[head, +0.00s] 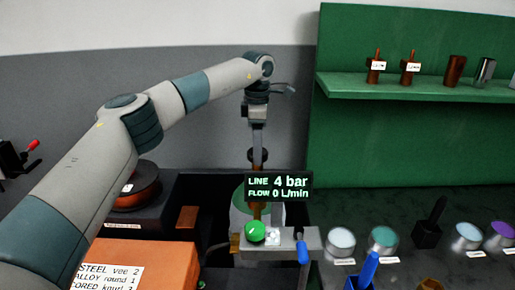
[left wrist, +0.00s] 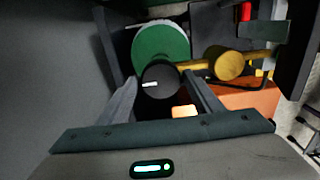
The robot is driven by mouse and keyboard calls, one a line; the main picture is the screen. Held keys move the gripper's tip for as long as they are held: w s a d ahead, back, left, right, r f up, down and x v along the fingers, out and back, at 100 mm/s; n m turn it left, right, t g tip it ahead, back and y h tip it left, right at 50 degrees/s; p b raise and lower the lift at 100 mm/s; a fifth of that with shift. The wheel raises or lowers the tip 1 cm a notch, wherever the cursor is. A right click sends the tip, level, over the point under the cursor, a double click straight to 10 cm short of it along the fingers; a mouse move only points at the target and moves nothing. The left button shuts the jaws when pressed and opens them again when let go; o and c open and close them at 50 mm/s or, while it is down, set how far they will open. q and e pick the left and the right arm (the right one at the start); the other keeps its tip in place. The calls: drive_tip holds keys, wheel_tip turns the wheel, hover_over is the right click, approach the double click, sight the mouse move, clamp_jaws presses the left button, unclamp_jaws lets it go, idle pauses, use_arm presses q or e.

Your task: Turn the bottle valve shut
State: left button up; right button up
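The bottle valve's round dark knob (head: 265,157) stands above the green bottle (head: 238,212) in the head view. In the left wrist view the black knob (left wrist: 160,82) has a white mark pointing left, and the green bottle top (left wrist: 160,45) lies behind it. My left gripper (head: 258,150) points straight down at the knob. In the left wrist view its two fingers are apart, one on each side of the knob; whether they press on it cannot be told. A display (head: 278,187) reads LINE 4 bar, FLOW 0 L/min and hides part of the bottle. My right gripper is not in view.
A green button (head: 255,231) and a blue-handled lever (head: 303,250) sit on a grey block in front of the bottle. An orange labelled box (head: 150,265) is at the lower left. Several round-topped items stand at right, below a green shelf (head: 430,87).

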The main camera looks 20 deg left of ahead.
use_arm(q)
drive_tip(key=shift+o, duration=0.4)
drive_tip(key=shift+r+b, duration=0.3)
drive_tip(key=shift+r, duration=0.25)
wheel_tip(320, 180, up, 7)
drive_tip(key=shift+r+b, duration=0.1)
drive_tip(key=shift+b, duration=0.9)
wheel_tip(320, 180, up, 9)
